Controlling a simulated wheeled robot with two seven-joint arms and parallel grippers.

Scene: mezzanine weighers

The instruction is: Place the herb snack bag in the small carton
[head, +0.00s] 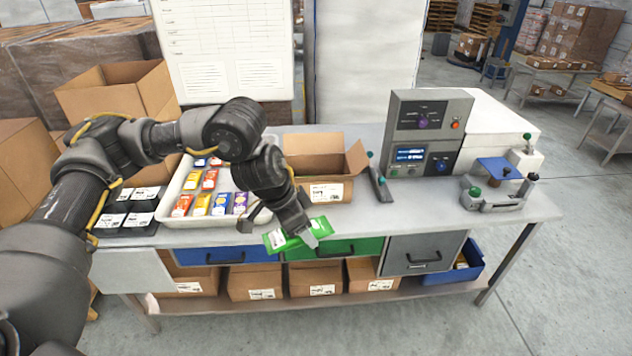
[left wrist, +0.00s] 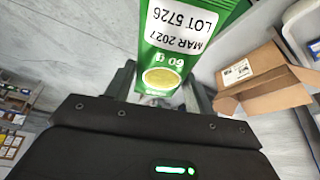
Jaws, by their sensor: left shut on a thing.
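The herb snack bag is a green packet (head: 298,235) with a white label reading MAR 2027, LOT 5726. My left gripper (head: 282,226) is shut on it, in front of the bench's front edge, above the drawers. In the left wrist view the bag (left wrist: 180,45) sticks out between the fingers (left wrist: 165,90). The small carton (head: 330,190) is an open brown box with raised flaps on the bench top, behind and slightly right of the bag. It also shows at the right of the left wrist view (left wrist: 265,82). The bag is outside the carton. My right gripper is not in view.
A white tray (head: 172,218) with several coloured packets lies left of the carton. Dark labelled boxes (head: 125,219) stand at the far left. A black handled tool (head: 379,185), a control unit (head: 428,135) and a clamp fixture (head: 495,197) stand to the carton's right.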

